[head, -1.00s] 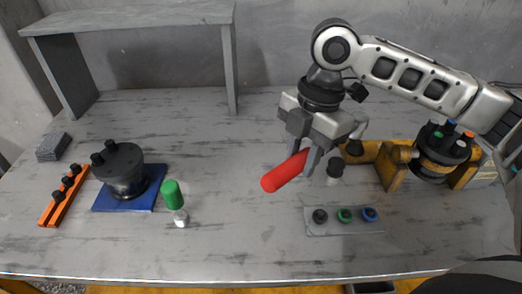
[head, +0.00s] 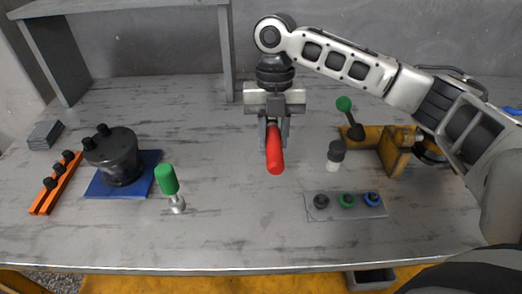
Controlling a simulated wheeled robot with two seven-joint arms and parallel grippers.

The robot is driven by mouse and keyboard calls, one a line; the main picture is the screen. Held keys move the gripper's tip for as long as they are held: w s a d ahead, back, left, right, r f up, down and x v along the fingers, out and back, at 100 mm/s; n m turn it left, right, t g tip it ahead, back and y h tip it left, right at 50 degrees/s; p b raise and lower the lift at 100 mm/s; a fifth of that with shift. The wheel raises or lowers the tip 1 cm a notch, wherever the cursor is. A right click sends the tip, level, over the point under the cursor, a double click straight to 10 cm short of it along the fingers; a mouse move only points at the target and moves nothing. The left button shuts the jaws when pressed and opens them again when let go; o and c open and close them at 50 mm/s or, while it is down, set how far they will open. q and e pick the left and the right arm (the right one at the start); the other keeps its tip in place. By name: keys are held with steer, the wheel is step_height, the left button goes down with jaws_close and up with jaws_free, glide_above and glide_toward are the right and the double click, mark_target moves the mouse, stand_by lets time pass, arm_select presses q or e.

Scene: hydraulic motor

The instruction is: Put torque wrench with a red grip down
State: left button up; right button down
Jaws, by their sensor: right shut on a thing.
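The torque wrench's red grip (head: 274,152) is in my right gripper (head: 274,128), over the middle of the table. The gripper is shut on it. The red grip points toward the front of the table; the rest of the wrench is hidden behind the fingers. I cannot tell whether the wrench touches the table (head: 240,230). My left gripper is not in view.
A dark motor part (head: 116,157) stands on a blue mat (head: 150,165), beside an orange rack (head: 47,200). A green-handled tool (head: 167,179) stands nearby. Right are a grey plate of rings (head: 330,210), a black-capped bottle (head: 335,155) and a yellow fixture (head: 394,152).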

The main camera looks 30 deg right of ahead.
steer(key=w+f, duration=0.1)
steer(key=f, duration=0.1)
steer(key=w+a+f, duration=0.1)
steer(key=w+f, duration=0.1)
steer(key=shift+w+f, duration=0.25)
steer(key=shift+f, duration=1.55)
steer(key=c, duration=1.1)
jaws_free()
steer(key=shift+f, duration=0.15)
step_height(320, 180, up, 12)
steer(key=w+d, duration=0.1)
steer(key=w, duration=0.1)
